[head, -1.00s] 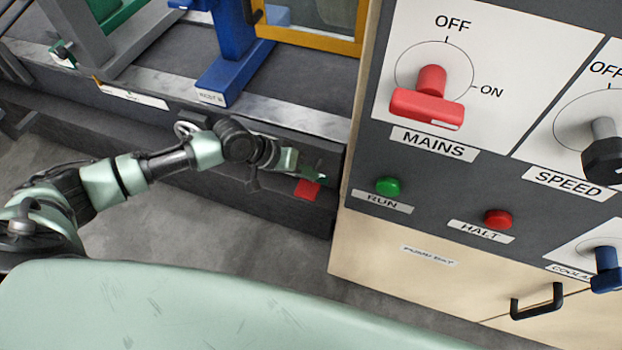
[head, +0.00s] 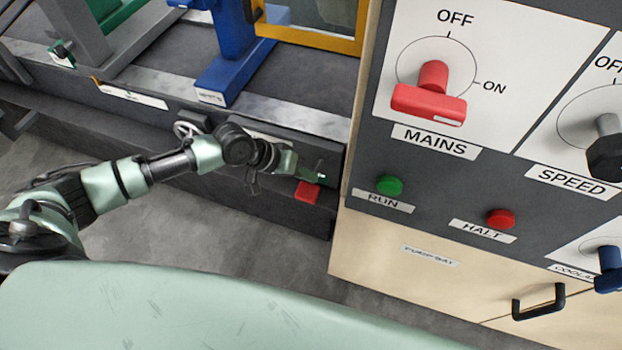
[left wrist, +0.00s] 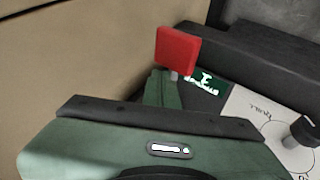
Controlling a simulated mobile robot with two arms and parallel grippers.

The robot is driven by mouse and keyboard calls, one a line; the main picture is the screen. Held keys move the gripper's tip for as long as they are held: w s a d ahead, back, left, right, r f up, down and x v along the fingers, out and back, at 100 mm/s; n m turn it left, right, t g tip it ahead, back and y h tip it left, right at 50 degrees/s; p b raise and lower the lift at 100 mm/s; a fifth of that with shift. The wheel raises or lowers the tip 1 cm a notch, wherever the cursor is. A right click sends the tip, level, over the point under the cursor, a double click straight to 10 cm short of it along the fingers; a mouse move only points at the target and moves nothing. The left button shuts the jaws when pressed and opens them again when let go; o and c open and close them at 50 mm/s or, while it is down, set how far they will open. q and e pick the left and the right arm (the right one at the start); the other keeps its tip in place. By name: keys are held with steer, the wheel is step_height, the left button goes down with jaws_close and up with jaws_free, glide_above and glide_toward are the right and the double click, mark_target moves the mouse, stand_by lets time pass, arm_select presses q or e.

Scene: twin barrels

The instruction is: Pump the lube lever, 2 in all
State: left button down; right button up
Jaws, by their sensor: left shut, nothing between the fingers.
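The lube lever shows as a red square paddle (head: 307,192) low on the dark machine base in the head view. In the left wrist view the red paddle (left wrist: 177,52) stands on a short grey stem just beyond my fingers. My left gripper (head: 299,172) is shut and empty, right above the paddle in the head view. In the left wrist view its green fingertip (left wrist: 160,88) is close beside the paddle's lower edge; I cannot tell whether they touch. A small green label (left wrist: 207,82) lies beside the lever. My right gripper is not in view.
A control panel stands at right, with a red MAINS switch (head: 430,97), green RUN button (head: 389,185) and red HALT button (head: 500,219). Below it is a beige cabinet (head: 390,265). A small handwheel (head: 190,128) is behind my left arm. The floor in front is clear.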

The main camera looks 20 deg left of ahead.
arm_select(q)
steer(key=shift+s+f+b, duration=0.2)
steer(key=shift+f+b, duration=0.2)
steer(key=shift+f, duration=0.5)
stand_by(0.8)
steer(key=shift+r, duration=0.1)
steer(key=r+p, duration=0.3)
steer(key=shift+w+r, duration=0.15)
steer(key=shift+w, duration=0.05)
steer(key=shift+r+p, duration=0.25)
steer(key=shift+p, duration=0.15)
steer(key=shift+w, duration=0.1)
steer(key=r+p, duration=0.4)
steer(key=r, duration=0.1)
steer(key=shift+w, duration=0.35)
steer(key=shift+f, duration=0.1)
stand_by(0.6)
